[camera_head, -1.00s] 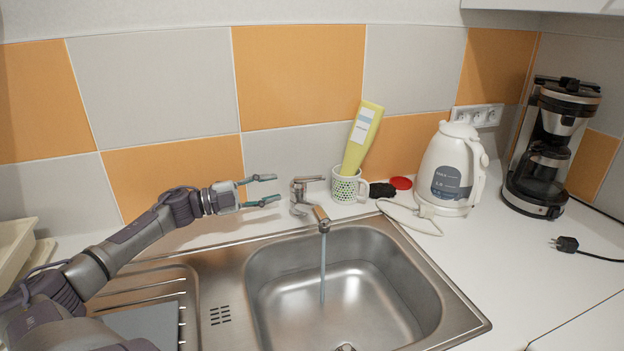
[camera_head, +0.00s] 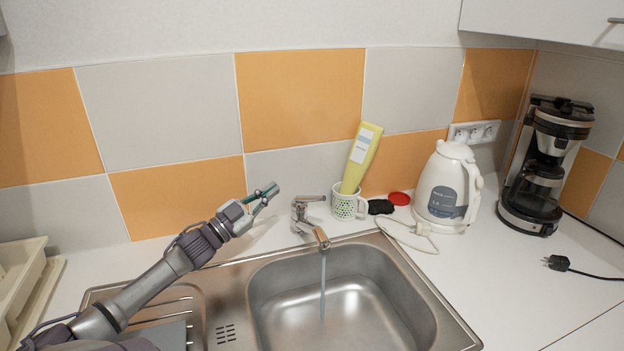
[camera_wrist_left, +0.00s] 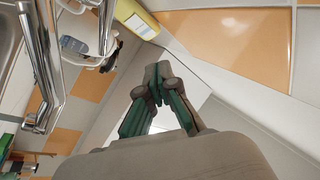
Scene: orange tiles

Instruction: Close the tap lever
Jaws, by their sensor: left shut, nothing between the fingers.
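The chrome tap (camera_head: 308,217) stands at the back edge of the sink, its lever (camera_head: 309,199) on top pointing right. A stream of water (camera_head: 323,285) falls from its spout into the basin. My left gripper (camera_head: 268,193) is shut and empty, to the left of the tap and a little above the lever's height, apart from it. In the left wrist view my gripper (camera_wrist_left: 156,80) shows its fingertips together, with the tap (camera_wrist_left: 40,60) at the left side of the picture. My right gripper is not in view.
Right of the tap stand a dotted mug (camera_head: 346,206) holding a yellow tube (camera_head: 361,158), a white kettle (camera_head: 446,187) and a coffee maker (camera_head: 545,165). The sink basin (camera_head: 375,300) lies in front. A tiled wall (camera_head: 300,100) is close behind.

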